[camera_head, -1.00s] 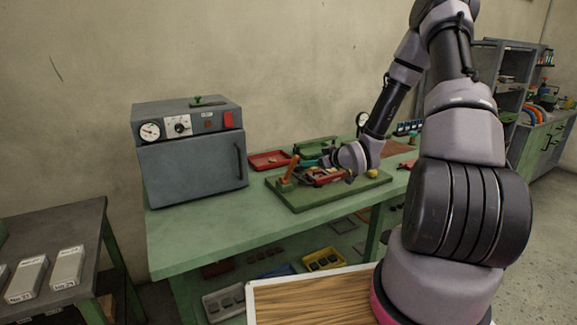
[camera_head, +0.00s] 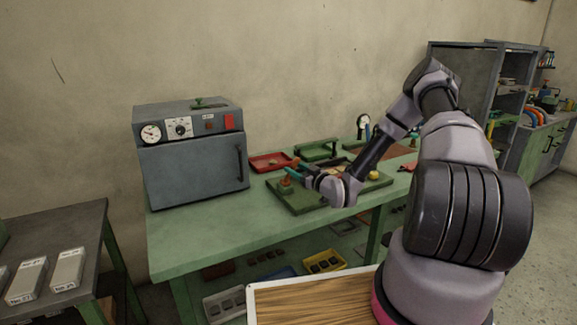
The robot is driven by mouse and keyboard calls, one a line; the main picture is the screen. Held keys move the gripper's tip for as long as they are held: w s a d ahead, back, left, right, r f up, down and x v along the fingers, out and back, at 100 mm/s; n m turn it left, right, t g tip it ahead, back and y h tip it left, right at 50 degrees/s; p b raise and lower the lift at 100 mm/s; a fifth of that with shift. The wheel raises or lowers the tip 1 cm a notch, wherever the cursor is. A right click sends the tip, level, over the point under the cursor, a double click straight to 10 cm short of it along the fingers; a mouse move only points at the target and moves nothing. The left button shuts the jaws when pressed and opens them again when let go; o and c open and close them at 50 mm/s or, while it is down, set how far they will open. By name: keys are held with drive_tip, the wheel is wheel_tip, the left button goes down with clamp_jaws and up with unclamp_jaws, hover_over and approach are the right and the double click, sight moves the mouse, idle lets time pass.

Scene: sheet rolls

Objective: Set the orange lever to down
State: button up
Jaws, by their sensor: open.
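The orange lever (camera_head: 286,181) stands at the left end of a green board (camera_head: 305,207) on the green workbench. It is small in the head view and partly covered by my gripper, so its exact angle is hard to tell. My gripper (camera_head: 297,171) reaches in from the right, low over the board. Its teal fingers are open and right beside the lever. I cannot tell whether they touch it.
A grey oven (camera_head: 190,165) stands on the workbench (camera_head: 215,235) left of the board. A red tray (camera_head: 272,161) lies behind the lever. A yellow knob (camera_head: 374,175) sits on the board's right part. The bench front left of the board is clear.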

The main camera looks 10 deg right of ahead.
drive_tip(key=shift+x, duration=2.2)
clamp_jaws()
